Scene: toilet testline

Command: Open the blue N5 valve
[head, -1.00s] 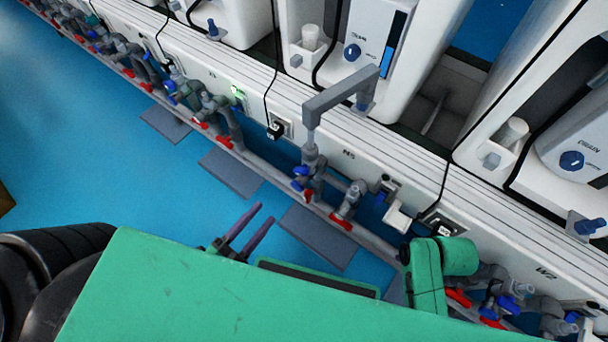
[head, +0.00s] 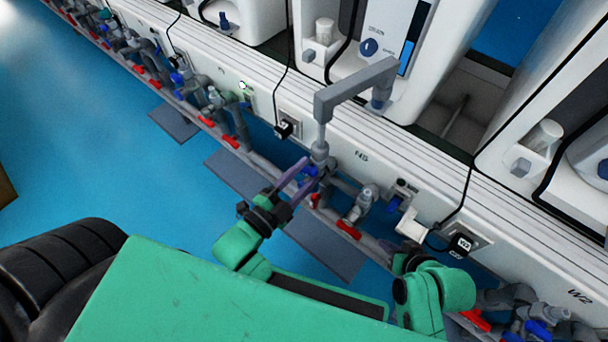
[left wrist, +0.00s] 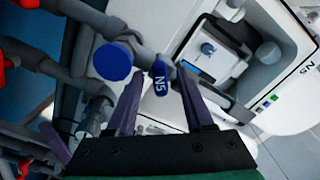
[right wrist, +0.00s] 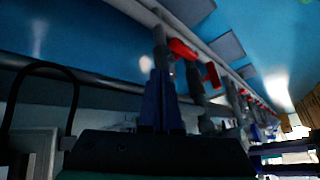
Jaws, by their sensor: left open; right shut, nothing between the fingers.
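The blue N5 valve (head: 311,172) sits on the grey pipe below the "N5" label on the white bench. In the left wrist view its blue handle marked N5 (left wrist: 159,84) appears between the fingers, and a round blue cap (left wrist: 112,62) lies left of it. My left gripper (head: 300,178) is open, its purple fingers reaching to the valve; I cannot tell whether they touch it. My right gripper's fingers (right wrist: 160,88) are shut and empty in the right wrist view, near grey pipes.
Red valve handles (head: 348,230) line the lower pipe close to the blue valve. A grey angled pipe (head: 350,90) rises above it. White sockets with black cables (head: 460,240) are on the bench wall.

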